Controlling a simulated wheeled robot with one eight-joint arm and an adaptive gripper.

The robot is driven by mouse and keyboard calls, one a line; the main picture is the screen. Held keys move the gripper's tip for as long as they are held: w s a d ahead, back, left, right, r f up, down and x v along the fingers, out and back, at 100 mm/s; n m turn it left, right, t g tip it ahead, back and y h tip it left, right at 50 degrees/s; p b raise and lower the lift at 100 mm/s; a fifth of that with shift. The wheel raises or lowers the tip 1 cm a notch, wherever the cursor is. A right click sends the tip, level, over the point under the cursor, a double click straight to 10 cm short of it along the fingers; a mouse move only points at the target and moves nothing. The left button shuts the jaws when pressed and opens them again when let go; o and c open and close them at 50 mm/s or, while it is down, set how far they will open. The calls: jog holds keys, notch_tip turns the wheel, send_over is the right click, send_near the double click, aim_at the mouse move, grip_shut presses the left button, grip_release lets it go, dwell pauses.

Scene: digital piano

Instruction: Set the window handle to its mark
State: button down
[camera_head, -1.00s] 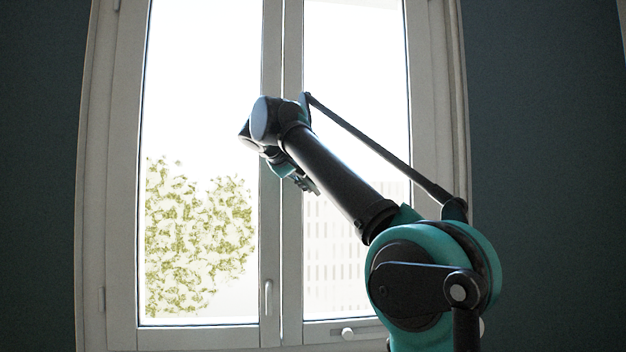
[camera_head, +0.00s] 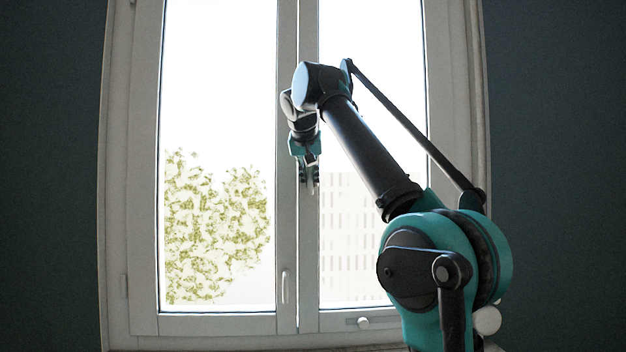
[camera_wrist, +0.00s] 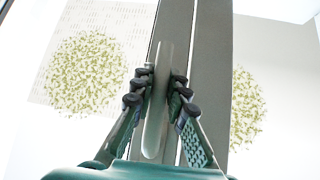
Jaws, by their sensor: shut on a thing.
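The window handle (camera_wrist: 153,135) is a long, pale grey lever in the wrist view. It lies along the window's middle post, nearly upright in that picture with a slight tilt. My gripper (camera_wrist: 161,80) is shut on it, with dark padded fingers on both sides of the lever. In the head view my gripper (camera_head: 309,181) hangs fingers down in front of the middle post, and the handle there is mostly hidden by the fingers. I cannot make out a mark in either view.
The tall two-pane window (camera_head: 287,230) stands in a dark wall. A small pale vertical fitting (camera_head: 285,287) sits low on the middle post. A round white knob (camera_head: 363,323) is on the lower right frame. A leafy tree shows outside.

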jog(key=shift+a, duration=0.1)
dwell(0.4)
jog(key=c, duration=1.5)
grip_release()
jog(key=shift+v, duration=3.75)
